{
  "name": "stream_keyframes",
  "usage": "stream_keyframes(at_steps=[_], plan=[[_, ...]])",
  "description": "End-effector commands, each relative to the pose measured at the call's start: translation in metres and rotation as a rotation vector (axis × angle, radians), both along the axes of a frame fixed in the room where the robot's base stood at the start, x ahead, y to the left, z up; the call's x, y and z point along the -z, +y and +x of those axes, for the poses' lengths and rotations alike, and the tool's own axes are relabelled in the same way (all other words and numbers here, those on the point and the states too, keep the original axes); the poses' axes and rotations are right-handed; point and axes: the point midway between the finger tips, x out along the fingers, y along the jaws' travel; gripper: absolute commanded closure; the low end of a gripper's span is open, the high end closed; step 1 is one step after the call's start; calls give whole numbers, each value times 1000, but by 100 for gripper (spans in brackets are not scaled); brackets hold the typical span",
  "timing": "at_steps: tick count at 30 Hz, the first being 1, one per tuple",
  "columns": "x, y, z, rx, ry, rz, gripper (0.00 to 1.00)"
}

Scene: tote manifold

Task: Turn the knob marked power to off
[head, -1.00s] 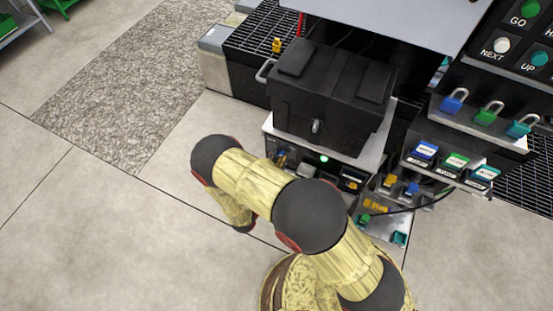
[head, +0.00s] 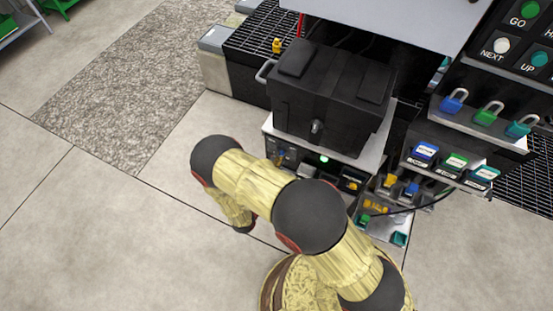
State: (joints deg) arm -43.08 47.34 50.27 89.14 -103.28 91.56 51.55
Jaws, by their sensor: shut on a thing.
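Under the black box is a dark control panel (head: 345,171) with a lit green lamp (head: 324,158). My gripper does not show; the arm's wrist end bends down left of the panel.
A black lidded box (head: 330,98) stands on the unit above the panel. To the right are coloured padlocks (head: 486,114) on a ledge and labelled tags (head: 455,163) below. Small coloured parts (head: 390,181) sit on a lower rack. The floor (head: 90,240) at left is clear.

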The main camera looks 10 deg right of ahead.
Motion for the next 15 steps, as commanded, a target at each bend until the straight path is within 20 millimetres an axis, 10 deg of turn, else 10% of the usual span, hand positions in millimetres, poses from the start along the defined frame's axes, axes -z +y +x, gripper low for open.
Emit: stream_keyframes(at_steps=[15], plan=[[0, 0, 0, 0, 112, -167, 100]])
